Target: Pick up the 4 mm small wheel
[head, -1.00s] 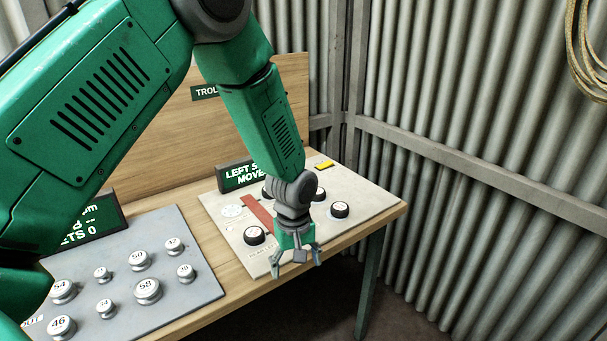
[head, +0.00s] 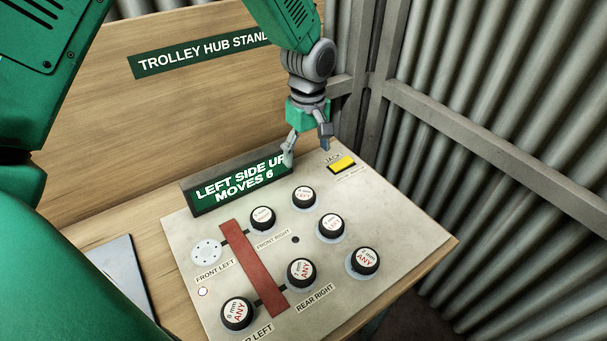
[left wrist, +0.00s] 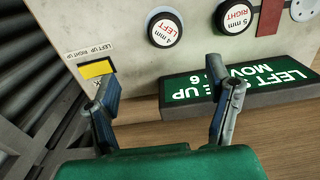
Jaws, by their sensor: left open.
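The 4 mm small wheel (head: 304,197) is a black-rimmed knob with a white top marked LEFT, standing on the panel (head: 400,225). In the left wrist view the 4 mm wheel (left wrist: 165,28) shows at the top, beyond the fingertips. My left gripper (head: 307,150) is open and empty, above the back of the panel, between the sign and the yellow button; the wheel is on the near side of it. Its spread fingers also show in the left wrist view (left wrist: 168,92). My right gripper is not in view.
A 5 mm RIGHT wheel (left wrist: 235,16) stands beside it. The sign (head: 240,185) reads LEFT SIDE UP, MOVES 6. Corrugated walls rise behind.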

